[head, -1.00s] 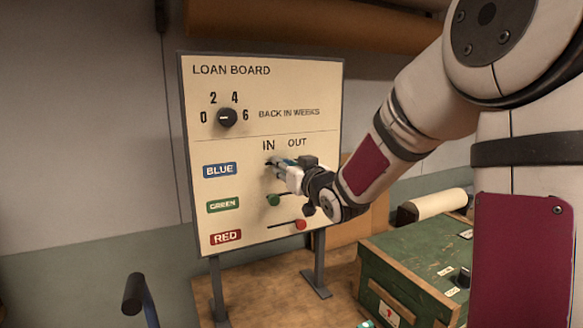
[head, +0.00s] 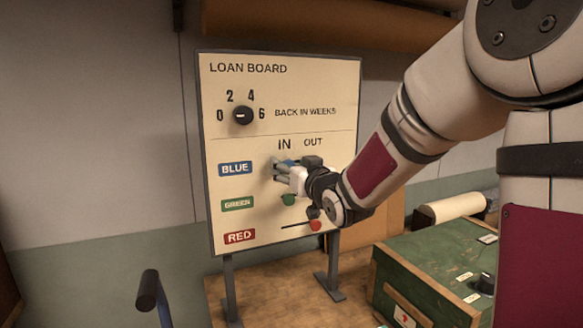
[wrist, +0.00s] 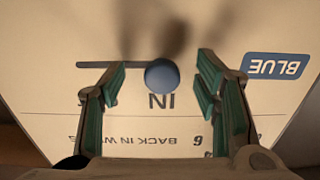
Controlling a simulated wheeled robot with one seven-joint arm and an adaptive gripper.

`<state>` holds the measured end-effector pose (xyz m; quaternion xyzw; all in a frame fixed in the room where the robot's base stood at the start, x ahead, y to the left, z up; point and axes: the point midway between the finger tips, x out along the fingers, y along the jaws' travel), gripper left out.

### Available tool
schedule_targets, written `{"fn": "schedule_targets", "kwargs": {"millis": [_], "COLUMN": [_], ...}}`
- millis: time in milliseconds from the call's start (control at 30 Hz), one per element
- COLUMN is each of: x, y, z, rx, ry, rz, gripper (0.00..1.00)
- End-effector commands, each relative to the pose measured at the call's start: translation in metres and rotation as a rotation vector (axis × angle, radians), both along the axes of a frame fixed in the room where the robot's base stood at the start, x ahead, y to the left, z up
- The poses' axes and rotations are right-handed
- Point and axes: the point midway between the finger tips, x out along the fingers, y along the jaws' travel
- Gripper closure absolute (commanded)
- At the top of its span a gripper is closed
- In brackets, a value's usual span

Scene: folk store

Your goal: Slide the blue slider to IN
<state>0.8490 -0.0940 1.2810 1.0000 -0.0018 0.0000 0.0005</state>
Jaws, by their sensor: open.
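The loan board (head: 300,100) stands upright with BLUE, GREEN and RED rows under IN and OUT. In the wrist view, which shows the board upside down, the round blue slider knob (wrist: 163,74) sits at the IN end of its dark slot (wrist: 100,65), in line with the word IN. The slot runs from the knob toward the OUT side. My gripper (wrist: 161,62) is open, one finger on each side of the knob, with gaps showing on both sides. In the head view my gripper (head: 280,170) is at the BLUE row and largely hides the knob.
The green knob (head: 288,200) and red knob (head: 316,225) are just below my gripper. A black dial (head: 242,115) is above on the board. A green box (head: 430,260) stands on the wooden table (head: 270,300) at lower right. Free room lies left of the board.

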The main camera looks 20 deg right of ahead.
Motion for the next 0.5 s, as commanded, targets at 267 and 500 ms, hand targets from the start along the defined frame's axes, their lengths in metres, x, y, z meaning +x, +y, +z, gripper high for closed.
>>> {"fn": "schedule_targets", "kwargs": {"millis": [267,500], "x": [-0.004,-0.021], "y": [0.000,0.000], "z": [0.000,0.000], "rx": [0.000,0.001], "ry": [0.002,0.003], "rz": [0.000,0.000], "gripper": [0.43,0.43]}}
